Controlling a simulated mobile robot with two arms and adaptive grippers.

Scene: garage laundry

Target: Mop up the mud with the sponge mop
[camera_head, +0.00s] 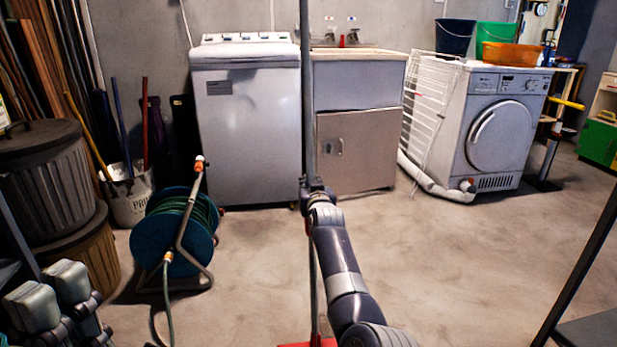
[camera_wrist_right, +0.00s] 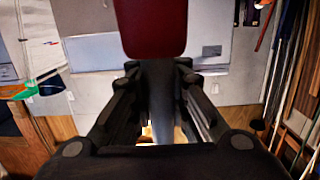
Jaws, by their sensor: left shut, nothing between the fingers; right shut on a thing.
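The sponge mop's long grey handle (camera_head: 306,90) stands nearly upright in the middle of the head view. Its red foot (camera_head: 310,342) shows at the bottom edge, mostly cut off. My right gripper (camera_head: 317,192) is shut on the handle. In the right wrist view, the dark handle (camera_wrist_right: 161,95) runs between the fingers, and a large red piece (camera_wrist_right: 155,28) covers the top centre. My left gripper (camera_head: 50,292) is at the lower left edge, shut and empty, well apart from the mop. I cannot make out a distinct mud patch; the concrete floor is mottled brown.
A hose reel (camera_head: 176,238), bucket (camera_head: 129,195) and slatted barrels (camera_head: 45,180) crowd the left. A washing machine (camera_head: 247,125), sink cabinet (camera_head: 357,150) and dryer (camera_head: 497,130) with a drying rack (camera_head: 430,105) line the back. Open floor (camera_head: 470,260) lies right of centre.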

